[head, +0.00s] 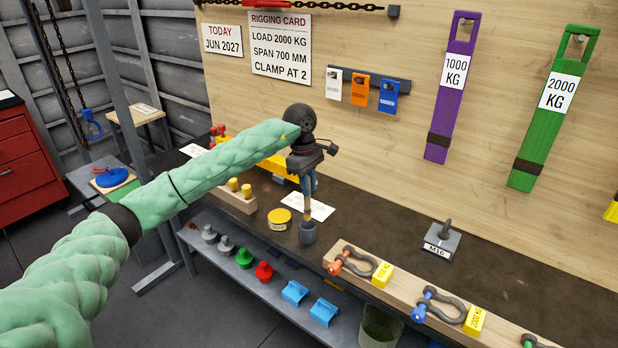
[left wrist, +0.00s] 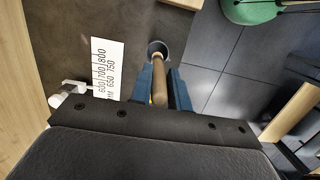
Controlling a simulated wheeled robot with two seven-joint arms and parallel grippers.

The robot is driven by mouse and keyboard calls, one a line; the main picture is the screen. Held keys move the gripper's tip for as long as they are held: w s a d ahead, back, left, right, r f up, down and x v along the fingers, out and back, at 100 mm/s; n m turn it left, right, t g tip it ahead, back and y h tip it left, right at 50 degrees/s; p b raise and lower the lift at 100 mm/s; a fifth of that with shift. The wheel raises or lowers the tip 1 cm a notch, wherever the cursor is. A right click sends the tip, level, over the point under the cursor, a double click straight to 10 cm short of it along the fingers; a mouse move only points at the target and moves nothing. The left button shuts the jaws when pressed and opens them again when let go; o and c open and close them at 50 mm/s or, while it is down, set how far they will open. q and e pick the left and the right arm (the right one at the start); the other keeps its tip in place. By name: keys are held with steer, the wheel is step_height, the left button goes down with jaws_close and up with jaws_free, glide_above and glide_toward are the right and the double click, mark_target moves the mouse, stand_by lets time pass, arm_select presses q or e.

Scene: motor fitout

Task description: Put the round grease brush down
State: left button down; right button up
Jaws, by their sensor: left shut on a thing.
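The round grease brush (head: 307,204) has a wooden handle and hangs roughly upright below my left gripper (head: 309,184). The left gripper is shut on the handle; in the left wrist view the brush handle (left wrist: 159,84) sits between the blue fingers (left wrist: 160,88). My right gripper is not in view.
A yellow tin (head: 279,219) stands just left of the cup on the dark bench (head: 385,236). A wooden board with shackles (head: 360,262) lies to the right. A white scale card (left wrist: 107,68) lies near the cup.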

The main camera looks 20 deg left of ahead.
mark_target(305, 201)
arm_select(q)
steer(key=shift+f, duration=2.5)
steer(key=shift+f+b, duration=0.3)
steer(key=shift+f, duration=0.7)
steer(key=c, duration=1.3)
jaws_free()
steer(key=shift+o, duration=0.2)
steer(key=shift+a, duration=0.1)
steer(key=shift+w+a+f+b, duration=0.15)
steer(key=shift+w+a+b, duration=0.05)
steer(key=shift+a+b, duration=0.45)
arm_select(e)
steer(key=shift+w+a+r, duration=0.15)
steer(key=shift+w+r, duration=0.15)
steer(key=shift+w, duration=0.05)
